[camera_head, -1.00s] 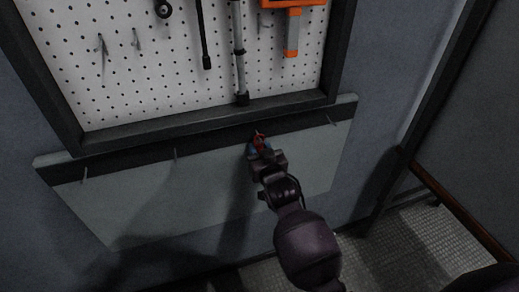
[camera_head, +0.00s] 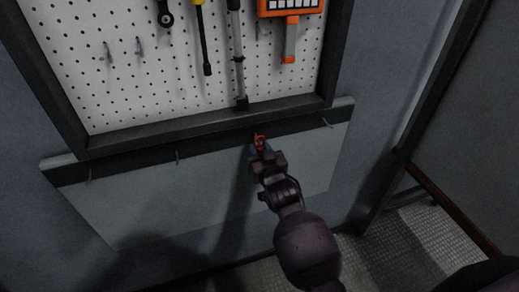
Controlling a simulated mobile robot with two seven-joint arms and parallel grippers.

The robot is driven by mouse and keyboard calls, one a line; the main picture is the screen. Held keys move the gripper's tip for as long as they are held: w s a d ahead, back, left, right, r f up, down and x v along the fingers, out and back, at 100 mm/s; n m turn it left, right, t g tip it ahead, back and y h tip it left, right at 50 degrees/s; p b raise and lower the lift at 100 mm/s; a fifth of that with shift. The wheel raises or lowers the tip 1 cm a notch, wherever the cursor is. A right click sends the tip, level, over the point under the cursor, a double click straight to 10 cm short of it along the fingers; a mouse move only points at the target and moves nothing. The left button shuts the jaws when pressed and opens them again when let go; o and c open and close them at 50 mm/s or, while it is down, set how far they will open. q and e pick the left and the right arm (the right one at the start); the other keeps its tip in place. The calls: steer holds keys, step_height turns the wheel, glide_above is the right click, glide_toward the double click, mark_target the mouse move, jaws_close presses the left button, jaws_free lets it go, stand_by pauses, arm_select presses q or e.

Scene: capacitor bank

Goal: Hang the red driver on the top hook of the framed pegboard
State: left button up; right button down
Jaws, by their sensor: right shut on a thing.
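The framed pegboard (camera_head: 160,85) fills the upper part of the head view, cut off at the top edge. Two small bare hooks (camera_head: 139,47) stick out at its left. My right gripper (camera_head: 260,149) is shut on a small red thing, seemingly the red driver (camera_head: 259,140). It holds it just below the frame's bottom rail, in front of the dark strip. Most of the driver is hidden by the gripper, so its tilt cannot be told. My left gripper is not in view.
On the pegboard hang a yellow-handled driver (camera_head: 206,50), a grey bar tool (camera_head: 238,70), an orange tool (camera_head: 290,40) and a dark ring-ended tool (camera_head: 165,17). Below is a pale panel (camera_head: 130,205) with several small hooks on its dark strip (camera_head: 210,145).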

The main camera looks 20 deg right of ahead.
steer(key=shift+s, duration=0.15)
steer(key=s+p, duration=0.6)
steer(key=s, duration=0.5)
steer(key=shift+s+d, duration=0.2)
steer(key=shift+s, duration=0.2)
stand_by(1.3)
